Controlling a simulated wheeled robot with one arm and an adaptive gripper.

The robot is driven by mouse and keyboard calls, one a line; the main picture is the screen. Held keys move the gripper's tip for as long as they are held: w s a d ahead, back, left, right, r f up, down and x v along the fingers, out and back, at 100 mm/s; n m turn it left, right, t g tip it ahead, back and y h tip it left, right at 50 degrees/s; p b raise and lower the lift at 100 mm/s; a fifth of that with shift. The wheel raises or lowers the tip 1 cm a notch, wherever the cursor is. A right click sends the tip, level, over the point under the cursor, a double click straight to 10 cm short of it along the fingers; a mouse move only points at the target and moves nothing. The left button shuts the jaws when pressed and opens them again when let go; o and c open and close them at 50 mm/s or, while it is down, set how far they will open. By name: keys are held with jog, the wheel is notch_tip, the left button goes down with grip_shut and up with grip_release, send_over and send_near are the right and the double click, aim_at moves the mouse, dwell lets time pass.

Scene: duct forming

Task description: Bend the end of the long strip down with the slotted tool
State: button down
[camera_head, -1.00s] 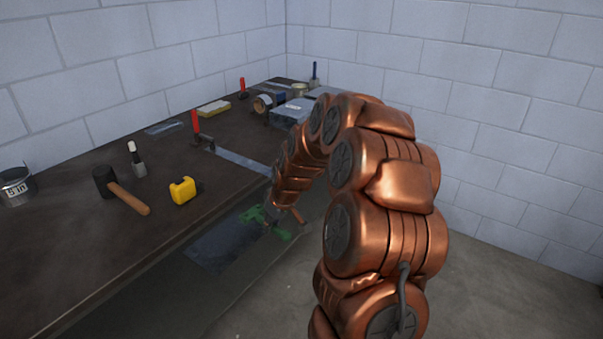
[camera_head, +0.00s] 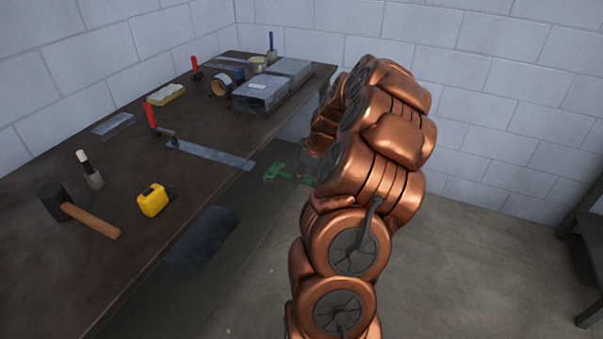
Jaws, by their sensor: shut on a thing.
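The long strip (camera_head: 212,152) is a flat grey metal band lying across the dark table, its right end at or slightly past the front edge. A red-handled clamp (camera_head: 152,119) stands at its left end. The green tool (camera_head: 283,173) is off the table's front side, just right of the strip's end and apart from it in the picture. My gripper (camera_head: 309,168) is shut on this tool and is mostly hidden behind my copper arm. The tool's slot cannot be made out. The strip's end looks flat.
On the table (camera_head: 130,240) are a mallet (camera_head: 88,218), a yellow tape measure (camera_head: 154,200), a marker-like item (camera_head: 89,170), a sponge (camera_head: 165,94), a tape roll (camera_head: 221,84) and a metal duct piece (camera_head: 262,92).

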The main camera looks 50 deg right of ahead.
aim_at(281, 171)
jog(key=shift+w+a+p, duration=0.25)
jog(key=shift+w+p, duration=0.25)
jog(key=shift+w, duration=0.25)
jog(key=shift+w+a+p, duration=0.2)
jog(key=shift+w+p, duration=0.25)
jog(key=shift+w, duration=0.3)
jog(key=shift+w+a+p, duration=0.25)
jog(key=shift+w+p, duration=0.25)
jog(key=shift+w, duration=0.25)
jog(key=shift+w+b, duration=0.1)
jog(key=shift+b, duration=0.5)
jog(key=shift+b, duration=1.25)
jog(key=shift+w+a+b, duration=0.2)
jog(key=shift+w+b, duration=0.2)
jog(key=shift+w, duration=0.2)
jog(key=shift+b, duration=0.5)
dwell(0.6)
jog(key=shift+w+a+b, duration=0.2)
jog(key=shift+w+b, duration=0.35)
jog(key=shift+w, duration=0.1)
dwell(1.6)
